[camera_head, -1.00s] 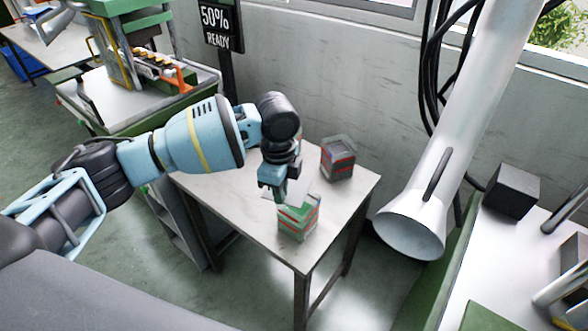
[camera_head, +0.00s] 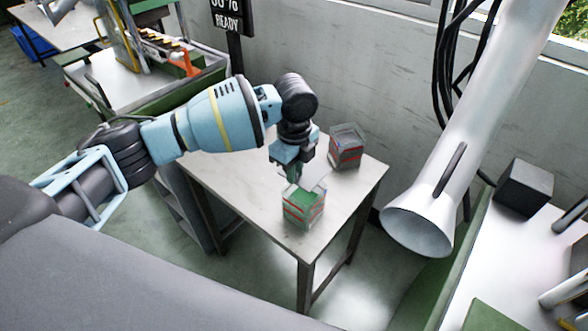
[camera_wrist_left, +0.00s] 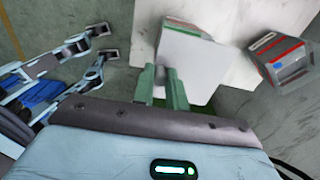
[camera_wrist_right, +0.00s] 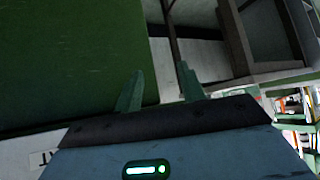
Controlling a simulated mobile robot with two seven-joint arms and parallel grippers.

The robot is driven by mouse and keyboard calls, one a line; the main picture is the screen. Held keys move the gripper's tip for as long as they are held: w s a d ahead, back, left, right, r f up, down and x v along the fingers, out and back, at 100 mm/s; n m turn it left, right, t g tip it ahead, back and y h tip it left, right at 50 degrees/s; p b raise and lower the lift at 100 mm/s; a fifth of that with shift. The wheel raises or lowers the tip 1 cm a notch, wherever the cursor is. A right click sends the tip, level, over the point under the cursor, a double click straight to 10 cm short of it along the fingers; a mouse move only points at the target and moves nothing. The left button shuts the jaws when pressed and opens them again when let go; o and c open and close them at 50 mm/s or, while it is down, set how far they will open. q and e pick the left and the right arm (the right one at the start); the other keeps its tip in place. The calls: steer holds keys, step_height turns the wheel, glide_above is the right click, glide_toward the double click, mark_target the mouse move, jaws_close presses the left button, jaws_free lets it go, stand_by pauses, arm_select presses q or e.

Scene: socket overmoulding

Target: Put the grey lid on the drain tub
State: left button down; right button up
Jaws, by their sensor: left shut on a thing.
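My left gripper (camera_head: 294,170) is shut on the thin pale grey lid (camera_wrist_left: 187,62), which hides part of the tub behind it in the left wrist view. In the head view the lid (camera_head: 314,179) shows just behind the near tub's top. The near tub (camera_head: 303,212), with a green top and red and grey bands, stands on the small table; I cannot tell whether lid and tub touch. A similar banded tub (camera_head: 346,152) stands further back. No label shows which is the drain tub. My right gripper (camera_wrist_right: 158,88) is open and empty in the right wrist view.
The small white table (camera_head: 235,178) has bare room left of and in front of the tubs. A wide pale nozzle (camera_head: 418,230) hangs to the right of the table. A dark box (camera_head: 526,187) sits on the right bench. A green panel (camera_wrist_right: 70,60) fills the right wrist view's left side.

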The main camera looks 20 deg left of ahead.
arm_select(q)
steer(key=shift+f+b, duration=0.4)
steer(key=shift+f, duration=2.4)
steer(key=c, duration=1.3)
jaws_free()
step_height(320, 180, up, 8)
steer(key=shift+f, duration=0.1)
